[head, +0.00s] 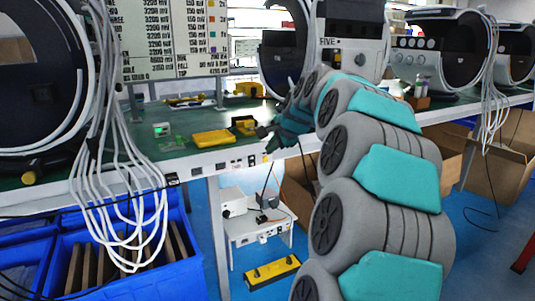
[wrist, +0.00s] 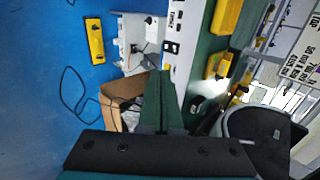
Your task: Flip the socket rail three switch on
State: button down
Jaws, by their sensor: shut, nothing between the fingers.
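The white socket rail (head: 208,170) runs along the front edge of the green bench, with small dark sockets or switches and a yellow piece near its right part. In the wrist view the rail (wrist: 179,60) runs down from the top, with dark sockets on its face. Which small part is switch three, and its position, is too small to tell. My gripper (head: 265,131) is in front of the bench edge, close to the yellow piece. In the wrist view my gripper (wrist: 160,74) is shut and empty, its fingertips just below and left of the rail; contact cannot be told.
Yellow tools (head: 212,137) lie on the bench behind the rail. White cables (head: 115,190) hang at left over blue crates (head: 185,268). A small white stand (head: 262,222) and a yellow box (head: 272,271) are below the bench. Cardboard boxes (head: 490,165) stand at right.

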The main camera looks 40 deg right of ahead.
notch_tip(320, 180, down, 6)
jog(key=s+t+h+b, duration=0.1)
jog(key=s+t+b, duration=0.2)
jog(key=b, duration=0.2)
jog(key=shift+a+t, duration=0.4)
jog(key=shift+f, duration=0.1)
jog(key=shift+w, duration=0.1)
send_near(252, 161)
jog(key=w+f, duration=0.4)
jog(key=f, duration=0.1)
jog(key=shift+w+d+r, duration=0.15)
jog(key=shift+w+d, duration=0.6)
